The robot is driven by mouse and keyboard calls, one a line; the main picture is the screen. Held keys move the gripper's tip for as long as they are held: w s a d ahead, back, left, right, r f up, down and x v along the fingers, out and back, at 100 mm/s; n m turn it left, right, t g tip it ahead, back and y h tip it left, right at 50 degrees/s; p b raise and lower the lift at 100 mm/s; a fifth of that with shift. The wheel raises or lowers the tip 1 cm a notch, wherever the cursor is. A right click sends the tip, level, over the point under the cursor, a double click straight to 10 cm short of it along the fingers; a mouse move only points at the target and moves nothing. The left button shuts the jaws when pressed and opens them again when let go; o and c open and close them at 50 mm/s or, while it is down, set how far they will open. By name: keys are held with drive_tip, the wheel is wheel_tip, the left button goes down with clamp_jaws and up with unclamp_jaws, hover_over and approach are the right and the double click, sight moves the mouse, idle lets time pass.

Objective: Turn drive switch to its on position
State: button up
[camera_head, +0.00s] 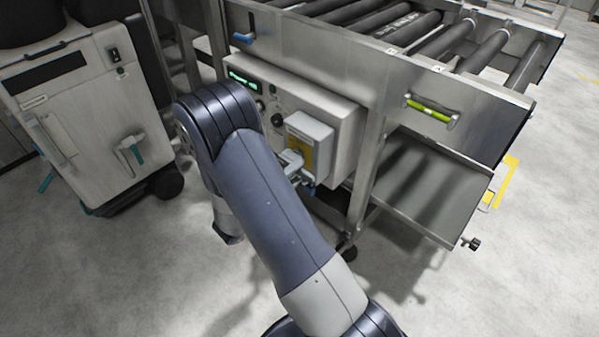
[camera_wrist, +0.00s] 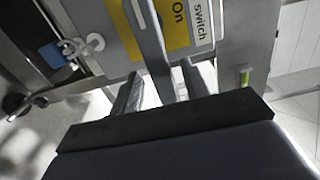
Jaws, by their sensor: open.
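The drive switch box (camera_head: 309,130) is a light grey housing with a yellow label, on the front of the machine's control panel. In the wrist view, a yellow label reading "On" (camera_wrist: 172,22) and a white label reading "switch" (camera_wrist: 201,20) are close ahead. A grey lever (camera_wrist: 150,35) runs down beside the yellow label. My gripper (camera_wrist: 161,86) is open, with one finger on each side of the lever's lower end. I cannot tell whether either finger touches it. In the head view, my gripper (camera_head: 300,176) is at the lower front of the switch box, partly hidden by my arm.
The control panel (camera_head: 335,108) has a green display (camera_head: 243,78) and several knobs left of the switch box. A roller conveyor (camera_head: 400,28) is above, with a yellow-green handle (camera_head: 430,108) on its frame. A grey cabinet (camera_head: 90,110) stands left. The floor in front is clear.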

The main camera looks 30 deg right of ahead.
drive_tip(key=shift+x, duration=1.15)
drive_tip(key=shift+c, duration=0.3)
clamp_jaws()
